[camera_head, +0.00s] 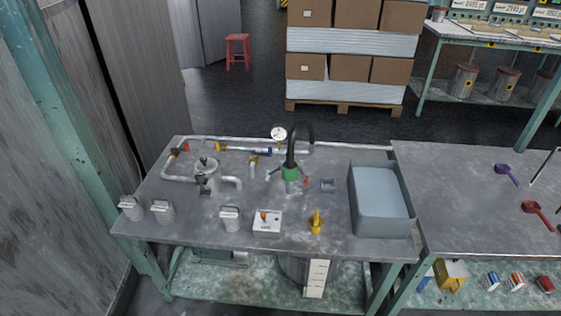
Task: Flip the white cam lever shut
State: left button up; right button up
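I cannot make out a white cam lever with certainty at this size. A grey metal fitting (207,178) stands upright on the left half of the metal workbench (190,238), with small pale parts on its top and a pipe bend beside it. Several small grey canister-like pieces with pale tops stand near the front edge: one at the far left (131,208), one beside it (163,212), and one nearer the middle (230,218). Whether any lever is open or shut is too small to tell. Neither of my grippers is in view.
A white box with a red switch (267,222) and a yellow piece (316,222) stand at the front. A grey-blue basin (381,200) fills the right end.

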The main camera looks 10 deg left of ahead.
aim_at(268, 173)
jog(key=i+j+z, duration=0.4)
jog(key=i, duration=0.15)
jog(key=i+j+z, duration=0.4)
jog(key=j, duration=0.2)
